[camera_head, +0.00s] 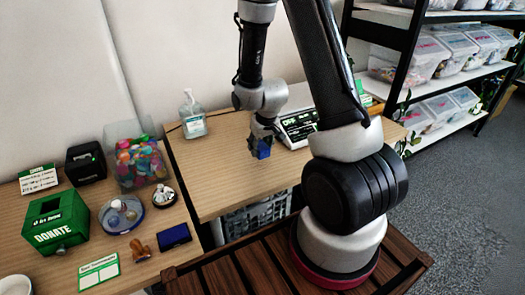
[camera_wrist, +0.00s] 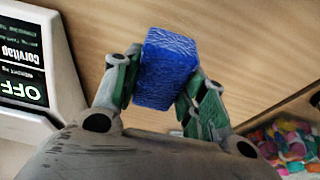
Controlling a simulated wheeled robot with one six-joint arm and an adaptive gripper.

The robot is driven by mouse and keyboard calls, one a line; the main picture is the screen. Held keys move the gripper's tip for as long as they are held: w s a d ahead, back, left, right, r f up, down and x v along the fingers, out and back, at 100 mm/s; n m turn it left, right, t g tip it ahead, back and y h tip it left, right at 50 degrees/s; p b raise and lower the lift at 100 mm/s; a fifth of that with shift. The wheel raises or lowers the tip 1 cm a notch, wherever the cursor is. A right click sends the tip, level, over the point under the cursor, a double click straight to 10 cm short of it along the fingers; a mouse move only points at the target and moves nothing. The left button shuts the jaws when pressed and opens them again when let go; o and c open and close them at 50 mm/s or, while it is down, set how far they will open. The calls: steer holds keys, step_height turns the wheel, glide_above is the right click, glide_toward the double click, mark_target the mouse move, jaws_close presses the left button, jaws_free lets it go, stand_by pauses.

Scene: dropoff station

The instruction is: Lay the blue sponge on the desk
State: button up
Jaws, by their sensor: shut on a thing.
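The blue sponge (camera_wrist: 168,68) is a small blue block with a rough surface, held between the two fingers of my gripper (camera_wrist: 160,88) in the wrist view. In the head view the sponge (camera_head: 262,149) shows at the tip of my gripper (camera_head: 260,141), over the wooden desk (camera_head: 222,175). My gripper is shut on it from both sides. I cannot tell how high above the desk the sponge is, or whether it touches it.
A sanitizer bottle (camera_head: 192,116) stands at the desk's back left, and a scale with a display (camera_head: 298,126) is just right of my gripper. A clear bin of colourful items (camera_head: 140,160) and a green donation box (camera_head: 56,222) stand on the left table. The desk's front left is clear.

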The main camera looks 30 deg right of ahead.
steer(key=shift+f, duration=2.1)
steer(key=shift+f, duration=0.15)
steer(key=o, duration=0.9)
